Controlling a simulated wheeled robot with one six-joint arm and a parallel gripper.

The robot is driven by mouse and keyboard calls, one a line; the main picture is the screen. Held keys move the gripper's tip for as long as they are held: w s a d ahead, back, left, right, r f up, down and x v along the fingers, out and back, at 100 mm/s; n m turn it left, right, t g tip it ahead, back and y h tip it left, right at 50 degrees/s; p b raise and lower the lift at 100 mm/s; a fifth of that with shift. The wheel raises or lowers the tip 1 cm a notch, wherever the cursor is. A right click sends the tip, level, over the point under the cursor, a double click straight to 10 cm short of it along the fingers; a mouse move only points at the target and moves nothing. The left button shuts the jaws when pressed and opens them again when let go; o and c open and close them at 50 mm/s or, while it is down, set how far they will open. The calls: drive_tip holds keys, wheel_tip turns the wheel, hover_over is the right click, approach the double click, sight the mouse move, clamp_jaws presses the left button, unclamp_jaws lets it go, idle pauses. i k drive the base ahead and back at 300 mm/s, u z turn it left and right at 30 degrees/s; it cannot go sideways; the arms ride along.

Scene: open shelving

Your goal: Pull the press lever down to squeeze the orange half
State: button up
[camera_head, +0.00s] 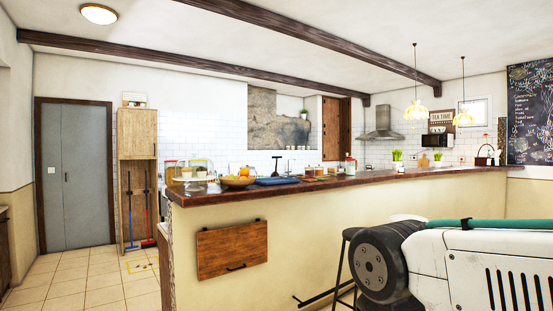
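No press or orange half can be made out for certain from this distance. A small dark upright shape with a bar across its top (277,164) stands on the bar counter (350,183); it may be the press, but it is too small to tell. A bowl (238,183) with orange and yellow round things in it stands left of it, near the counter's left end. My gripper is out of view. Only a thick white and dark link of my arm shows at the lower right, well in front of the counter.
A blue tray (277,181) lies beside the bowl, among jars and dishes. A dark stool (347,262) stands before the counter, partly behind my arm. A wooden flap (232,250) hangs on the counter front. Tiled floor (90,280) is free at the left.

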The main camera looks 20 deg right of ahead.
sight(275, 174)
drive_tip(key=u, duration=0.4)
drive_tip(key=k, duration=1.05)
drive_tip(key=u, duration=0.6)
drive_tip(key=i, duration=4.05)
drive_tip(key=z, duration=0.3)
drive_tip(key=i, duration=4)
drive_tip(key=z, duration=0.4)
drive_tip(key=i, duration=1.9)
drive_tip(key=z, duration=0.8)
drive_tip(key=i, duration=0.95)
drive_tip(key=z, duration=0.85)
